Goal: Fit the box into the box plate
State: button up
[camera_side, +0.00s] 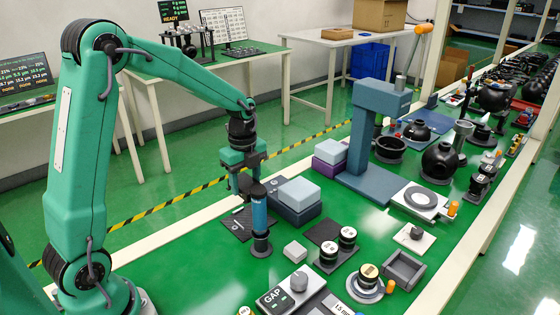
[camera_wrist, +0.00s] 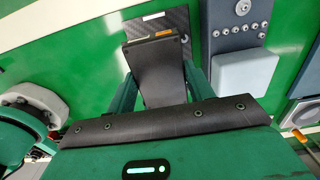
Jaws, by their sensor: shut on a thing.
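My gripper (camera_side: 246,190) is low over the green bench, left of a pale-blue-topped block. It is shut on a dark box (camera_wrist: 155,68), seen between its green fingers in the wrist view, with a small orange mark at its far end. In the side view the box is hard to pick out from the dark gripper. A grey square tray with raised walls (camera_side: 388,274) lies at the bench's front right, well apart from my gripper; it looks like the box plate, but I cannot be sure.
A blue upright cylinder (camera_side: 260,214) stands close to my gripper. The pale-topped block (camera_side: 297,193) is just right. Black cylinders (camera_side: 328,254), a small light block (camera_side: 294,251) and a tall blue stand (camera_side: 378,130) lie farther right.

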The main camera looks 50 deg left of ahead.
aim_at(246, 182)
jog(key=shift+f, duration=1.3)
jog(key=shift+f, duration=0.2)
jog(key=shift+f, duration=2.65)
jog(key=shift+f, duration=0.95)
jog(key=o, duration=1.1)
jog(key=shift+o, duration=0.2)
jog(key=shift+r, duration=3.85)
